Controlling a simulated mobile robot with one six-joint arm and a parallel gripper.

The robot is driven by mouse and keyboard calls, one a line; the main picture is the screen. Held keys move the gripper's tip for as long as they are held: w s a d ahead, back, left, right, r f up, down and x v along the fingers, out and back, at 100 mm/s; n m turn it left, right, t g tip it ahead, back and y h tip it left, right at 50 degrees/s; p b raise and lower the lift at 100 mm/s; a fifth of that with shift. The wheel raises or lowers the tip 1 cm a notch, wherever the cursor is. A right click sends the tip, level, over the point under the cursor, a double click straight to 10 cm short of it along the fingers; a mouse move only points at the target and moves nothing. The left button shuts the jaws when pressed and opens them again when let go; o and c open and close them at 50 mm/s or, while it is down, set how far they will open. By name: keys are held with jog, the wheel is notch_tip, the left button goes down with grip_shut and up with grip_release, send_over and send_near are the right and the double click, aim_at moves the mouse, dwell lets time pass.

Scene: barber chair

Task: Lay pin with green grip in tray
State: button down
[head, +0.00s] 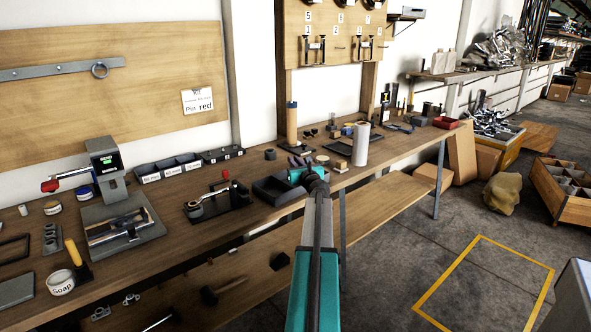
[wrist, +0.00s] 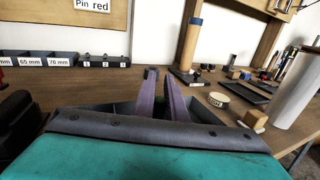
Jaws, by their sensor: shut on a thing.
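My gripper (head: 301,160) is at the end of my arm, over the bench and by the dark tray (head: 268,192). In the wrist view its two purple-grey fingers (wrist: 160,76) are close together and point away over the tray (wrist: 212,113). My gripper is shut on a slim thing, which I take to be the pin with green grip. The tray's near part is hidden behind my wrist.
A white cylinder (head: 361,144) stands right of the tray, with a small wood-topped block (head: 341,167) near it. A wooden post with a blue top (head: 291,122) stands behind. A black clamp fixture (head: 219,196) is left of the tray. Labelled bins (head: 168,168) line the back.

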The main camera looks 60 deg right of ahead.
jog(key=shift+w+d+f+b, duration=0.1)
jog(key=shift+d+f+b, duration=0.05)
jog(key=shift+f+b, duration=0.75)
jog(key=shift+w+d+f+b, duration=0.1)
jog(key=shift+d+f+b, duration=0.05)
jog(key=shift+f+b, duration=0.7)
jog(key=shift+f, duration=0.15)
jog(key=c, duration=1.8)
grip_release()
jog(key=shift+r, duration=0.2)
jog(key=v, duration=1.2)
